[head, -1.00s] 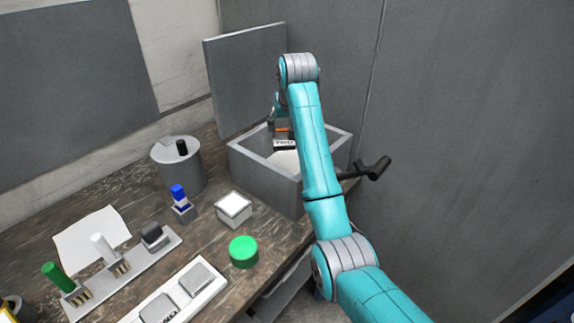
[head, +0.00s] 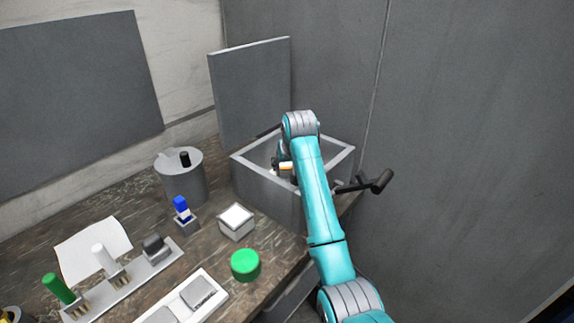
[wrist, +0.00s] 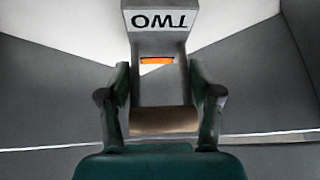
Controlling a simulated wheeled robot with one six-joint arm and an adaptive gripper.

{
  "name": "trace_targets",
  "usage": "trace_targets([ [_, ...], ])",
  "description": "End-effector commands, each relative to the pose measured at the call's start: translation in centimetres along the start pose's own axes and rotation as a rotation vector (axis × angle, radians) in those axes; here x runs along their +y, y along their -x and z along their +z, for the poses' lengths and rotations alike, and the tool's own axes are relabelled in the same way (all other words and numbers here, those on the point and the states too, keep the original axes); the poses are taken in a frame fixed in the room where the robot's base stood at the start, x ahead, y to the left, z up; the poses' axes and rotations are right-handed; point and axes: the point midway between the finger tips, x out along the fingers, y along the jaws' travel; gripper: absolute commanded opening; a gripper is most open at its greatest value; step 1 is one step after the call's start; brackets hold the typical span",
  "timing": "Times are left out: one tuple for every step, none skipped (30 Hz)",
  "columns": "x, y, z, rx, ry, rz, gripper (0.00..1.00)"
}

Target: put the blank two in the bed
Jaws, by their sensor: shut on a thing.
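The blank two (wrist: 163,22) is a grey block with a white label reading TWO, upside down in the wrist view. My gripper (wrist: 160,82) is shut on it, one finger on each side. In the head view my gripper (head: 285,165) is down inside the open grey box (head: 262,190), partly hidden by my arm. A pale flat surface (wrist: 232,28), perhaps the bed, shows beyond the blank in the wrist view. I cannot tell whether the blank touches it.
The box's lid (head: 250,90) stands up behind it. A dark handle (head: 372,182) sticks out at its right. A grey canister (head: 180,180), a white-topped block (head: 236,221), a green disc (head: 245,265) and a white tray (head: 218,299) stand on the bench.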

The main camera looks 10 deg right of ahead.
Motion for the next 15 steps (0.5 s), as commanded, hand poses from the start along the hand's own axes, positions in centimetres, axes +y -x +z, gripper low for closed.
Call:
trace_targets([
  [-0.02,0.18,-0.19,0.004,0.000,0.000,0.00],
  [-0.02,0.18,-0.19,0.004,0.000,0.000,0.00],
  [-0.02,0.18,-0.18,0.004,0.000,0.000,0.00],
  [-0.02,0.18,-0.18,0.004,0.000,0.000,0.00],
  [-0.02,0.15,-0.16,0.004,0.000,0.000,0.00],
  [-0.01,0.09,-0.12,0.004,0.000,0.000,0.00],
  [-0.01,0.03,-0.08,0.003,0.000,0.000,0.00],
  [0.00,-0.08,0.05,0.000,0.000,0.000,0.71],
  [0.00,-0.08,0.05,0.000,0.000,0.000,0.81],
  [0.01,-0.08,0.05,0.000,0.000,0.000,0.89],
  [0.01,-0.07,0.04,0.000,0.000,0.000,0.89],
  [0.01,-0.07,0.04,0.000,0.000,0.000,0.89],
  [0.01,-0.07,0.04,0.000,0.000,0.000,0.89],
  [0.01,-0.07,0.04,0.000,0.000,0.000,0.89],
  [0.01,-0.07,0.04,0.000,0.000,0.000,0.89],
])
